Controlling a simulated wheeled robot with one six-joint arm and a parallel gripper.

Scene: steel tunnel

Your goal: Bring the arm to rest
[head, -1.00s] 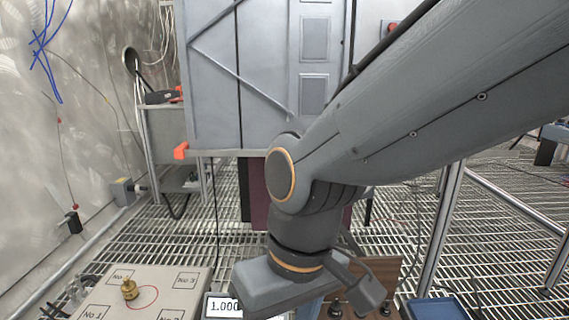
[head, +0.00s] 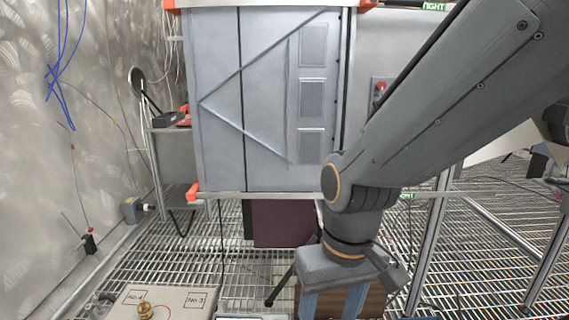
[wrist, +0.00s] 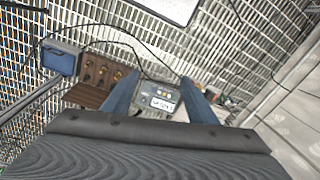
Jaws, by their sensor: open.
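My gripper (head: 335,303) hangs from my bent grey arm at the lower right of the head view, its blue fingers pointing down. The fingers are apart. In the wrist view my gripper (wrist: 160,90) shows the two blue fingers spread with nothing held between them. A grey device with a small display (wrist: 160,103) lies below and beyond the gap between the fingers. The tips appear clear of it.
A brass weight (head: 145,311) stands on a marked pale board (head: 172,297) at lower left. A wooden block with knobs (wrist: 98,78) and a blue box (wrist: 61,57) lie near the device. A large grey cabinet (head: 220,100) stands behind my arm. Steel grating surrounds these.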

